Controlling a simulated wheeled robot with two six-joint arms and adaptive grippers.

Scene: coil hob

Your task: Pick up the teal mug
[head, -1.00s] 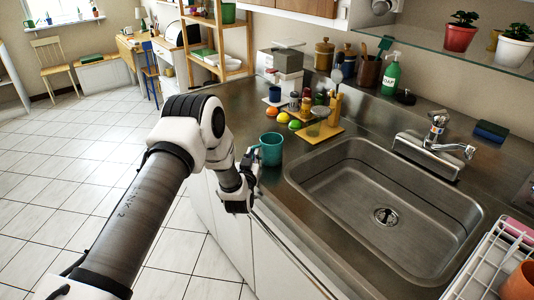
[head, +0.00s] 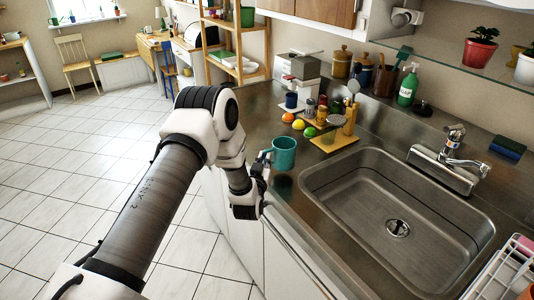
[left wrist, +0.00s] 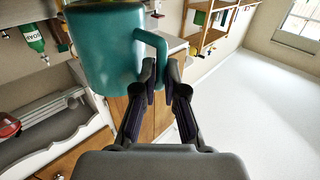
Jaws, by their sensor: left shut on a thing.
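The teal mug (head: 284,153) is upright over the steel counter, left of the sink. A dark reflection shows on the counter below it, with a gap between, so it looks lifted a little. My left gripper (head: 266,161) is at the mug's left side, shut on its handle. In the left wrist view the mug (left wrist: 102,50) is large, and the fingers of the gripper (left wrist: 161,72) close around the lower part of the handle. My right gripper is not in view.
The sink (head: 395,215) lies to the right of the mug. Behind stand fruit (head: 298,124), a yellow board (head: 330,140), jars and a green soap bottle (head: 408,88). A dish rack (head: 505,270) is at the right front. A glass shelf with potted plants hangs above.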

